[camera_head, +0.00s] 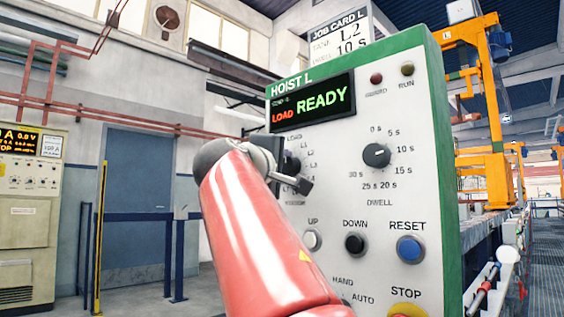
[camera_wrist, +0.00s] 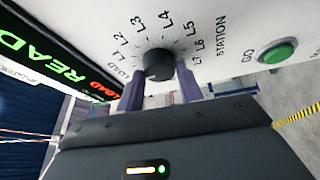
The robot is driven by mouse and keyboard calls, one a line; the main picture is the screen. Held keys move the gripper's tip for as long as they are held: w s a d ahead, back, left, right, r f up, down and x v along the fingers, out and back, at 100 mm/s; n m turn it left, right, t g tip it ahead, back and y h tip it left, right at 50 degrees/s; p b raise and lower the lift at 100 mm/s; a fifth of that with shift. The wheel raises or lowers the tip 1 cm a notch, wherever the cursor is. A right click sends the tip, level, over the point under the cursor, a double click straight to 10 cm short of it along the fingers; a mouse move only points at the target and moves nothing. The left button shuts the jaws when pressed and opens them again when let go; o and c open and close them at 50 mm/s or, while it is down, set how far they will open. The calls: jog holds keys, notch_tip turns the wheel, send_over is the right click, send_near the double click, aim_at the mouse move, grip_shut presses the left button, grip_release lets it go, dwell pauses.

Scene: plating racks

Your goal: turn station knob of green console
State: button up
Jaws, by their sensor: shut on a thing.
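The green console (camera_head: 440,150), headed HOIST L, has a white front panel, and its display (camera_head: 312,103) reads READY with LOAD in red. The dark round station knob (camera_wrist: 158,65) shows in the wrist view, ringed by labels from LOAD to L7. My gripper (camera_wrist: 160,77) is shut on it, one finger at each side. I cannot tell clearly where its pointer stands. In the head view my gripper (camera_head: 293,172) and red arm cover most of the station dial. The job card (camera_head: 339,45) on top reads L2 and 10 s.
The dwell knob (camera_head: 376,155) sits right of my gripper. Below are the UP button (camera_head: 312,240), black DOWN button (camera_head: 355,243), blue RESET button (camera_head: 410,249) and yellow STOP (camera_head: 406,311). The green GO button (camera_wrist: 277,52) is beside the station dial. Another console (camera_head: 28,215) stands far left.

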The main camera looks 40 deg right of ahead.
dwell(0.4)
jog(key=o, duration=1)
jog(key=b+v, duration=0.2)
jog(key=v, duration=0.5)
jog(key=shift+s+a+f, duration=0.1)
jog(key=shift+s+a, duration=0.1)
jog(key=shift+a, duration=0.15)
